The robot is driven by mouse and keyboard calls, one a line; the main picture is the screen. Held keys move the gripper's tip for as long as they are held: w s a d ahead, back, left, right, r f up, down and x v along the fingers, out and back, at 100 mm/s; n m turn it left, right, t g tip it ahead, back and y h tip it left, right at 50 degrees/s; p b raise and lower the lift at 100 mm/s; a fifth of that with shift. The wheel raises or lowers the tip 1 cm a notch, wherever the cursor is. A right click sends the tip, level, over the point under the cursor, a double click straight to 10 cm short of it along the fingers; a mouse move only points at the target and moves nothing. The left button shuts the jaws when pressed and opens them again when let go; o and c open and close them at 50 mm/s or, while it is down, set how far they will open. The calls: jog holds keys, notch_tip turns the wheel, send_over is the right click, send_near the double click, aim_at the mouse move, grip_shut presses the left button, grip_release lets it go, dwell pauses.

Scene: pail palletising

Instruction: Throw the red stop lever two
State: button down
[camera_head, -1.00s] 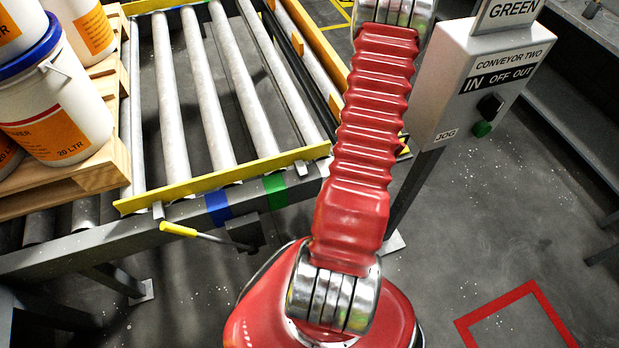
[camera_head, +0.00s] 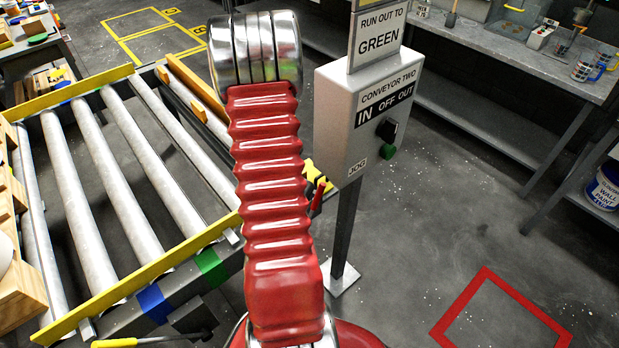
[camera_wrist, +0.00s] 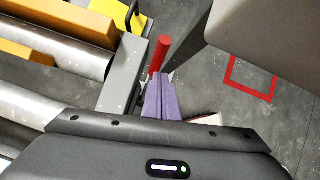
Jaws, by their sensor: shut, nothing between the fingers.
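The red stop lever (camera_head: 318,196) shows in the head view as a short red handle at the conveyor's right side, just right of my arm and left of the control box post. In the wrist view the red lever (camera_wrist: 160,54) stands tilted beside the grey conveyor frame end. My gripper (camera_wrist: 157,80) has its purple fingers together and empty, with the tips right at the lever's lower end. I cannot tell whether they touch it. In the head view my arm hides the gripper.
The roller conveyor (camera_head: 82,238) lies left. The Conveyor Two control box (camera_head: 357,113) stands on a post close by the lever. A yellow-handled lever (camera_head: 115,343) sticks out at the conveyor's near end. A workbench (camera_head: 477,58) is at the back right. The floor around the red square (camera_head: 487,274) is clear.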

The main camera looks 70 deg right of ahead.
notch_tip(320, 180, up, 7)
jog(key=shift+d, duration=0.4)
dwell(0.8)
jog(key=w+a+r+m+t, duration=0.4)
jog(key=w+a+r+m, duration=0.4)
jog(key=w+a+r, duration=0.9)
jog(key=s+a+r+m+t+y, duration=0.1)
jog(key=a+r+m, duration=0.1)
jog(key=a, duration=0.8)
jog(key=s+a+r+m+t+y, duration=0.1)
jog(key=a+r, duration=0.3)
jog(key=a, duration=0.7)
jog(key=s+a+r+m+t+y, duration=0.2)
jog(key=a+r+m+y, duration=0.1)
jog(key=a, duration=0.8)
jog(key=shift+a+r, duration=0.25)
jog(key=shift+r, duration=0.05)
jog(key=shift+d, duration=0.1)
